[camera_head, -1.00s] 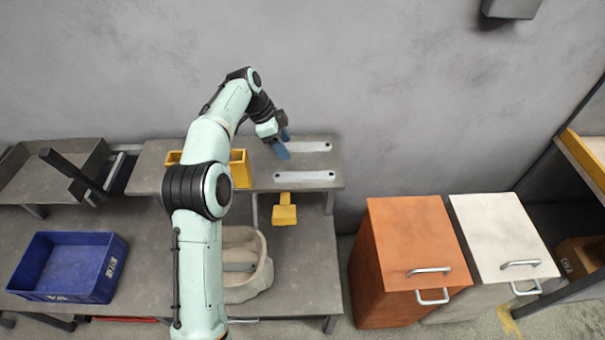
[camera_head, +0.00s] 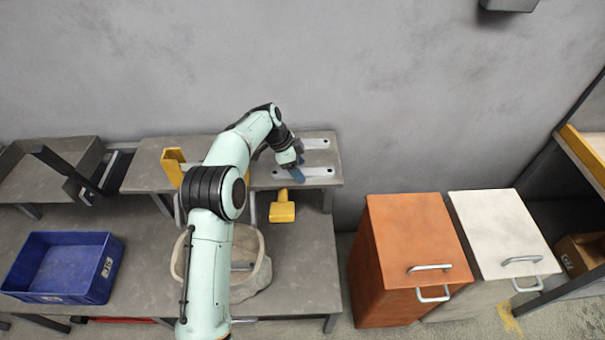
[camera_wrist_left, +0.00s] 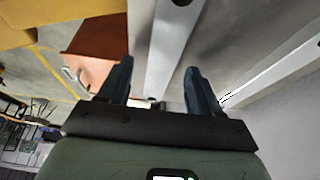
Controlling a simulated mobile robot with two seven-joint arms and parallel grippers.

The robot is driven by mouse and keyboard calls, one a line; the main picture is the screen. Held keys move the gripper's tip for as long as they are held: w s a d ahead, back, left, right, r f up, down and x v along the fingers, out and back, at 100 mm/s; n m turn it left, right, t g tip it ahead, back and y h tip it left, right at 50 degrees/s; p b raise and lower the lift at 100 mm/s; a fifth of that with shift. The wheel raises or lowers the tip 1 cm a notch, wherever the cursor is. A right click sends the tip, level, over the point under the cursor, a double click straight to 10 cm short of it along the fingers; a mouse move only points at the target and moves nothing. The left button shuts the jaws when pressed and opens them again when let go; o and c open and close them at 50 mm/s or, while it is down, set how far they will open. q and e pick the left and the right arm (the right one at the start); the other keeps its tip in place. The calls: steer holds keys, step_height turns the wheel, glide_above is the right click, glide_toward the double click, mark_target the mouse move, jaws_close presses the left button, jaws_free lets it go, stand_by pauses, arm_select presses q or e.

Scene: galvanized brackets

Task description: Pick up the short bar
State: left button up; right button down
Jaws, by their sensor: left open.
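Two flat light-grey bars with holes near their ends lie on the raised grey shelf: a rear bar (camera_head: 316,143) and a front bar (camera_head: 320,172). Which is shorter I cannot tell. My left gripper (camera_head: 299,172) is open, with its blue fingers pointing down at the front bar and hiding part of it. In the left wrist view, the fingers (camera_wrist_left: 158,78) stand on either side of one bar (camera_wrist_left: 168,45), apparently the front one. The other bar (camera_wrist_left: 275,68) lies outside them on the right. Contact cannot be told. My right gripper is not in view.
A yellow bin (camera_head: 172,164) stands on the shelf behind my arm. A yellow object (camera_head: 282,210) sits below the shelf's front edge, near a stone-coloured basin (camera_head: 258,262). A blue crate (camera_head: 108,275) is at left; an orange cabinet (camera_head: 415,235) stands at right.

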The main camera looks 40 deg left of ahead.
arm_select(q)
steer(key=shift+w+d+f, duration=0.1)
steer(key=shift+w+f, duration=0.05)
steer(key=shift+f, duration=0.25)
steer(key=shift+c, duration=0.3)
steer(key=shift+r, duration=0.1)
jaws_close()
